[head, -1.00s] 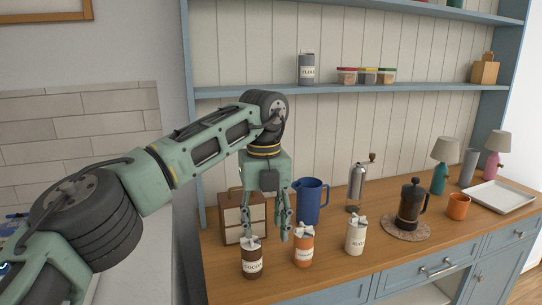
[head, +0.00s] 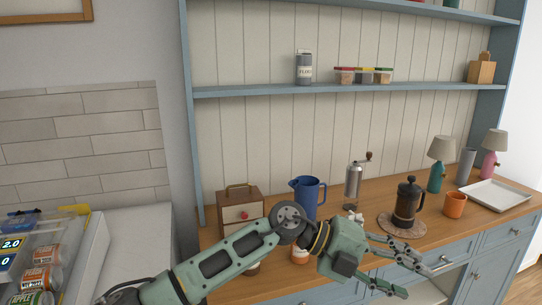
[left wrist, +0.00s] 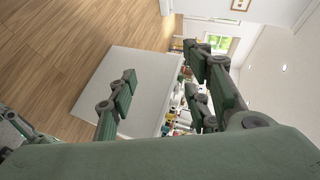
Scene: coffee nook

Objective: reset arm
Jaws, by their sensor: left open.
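My left arm comes in low from the left in the head view. Its gripper (head: 408,272) is open and empty, in front of the wooden counter (head: 478,222) near its front edge, pointing right. In the left wrist view the open fingers (left wrist: 165,100) show with nothing between them, with floor and room beyond. My right gripper is not in view.
On the counter stand a blue pitcher (head: 307,197), a grinder (head: 353,182), a French press (head: 406,203), an orange mug (head: 455,204) and a white tray (head: 498,194). My arm partly hides the canisters (head: 300,256). Cans (head: 40,279) sit at far left.

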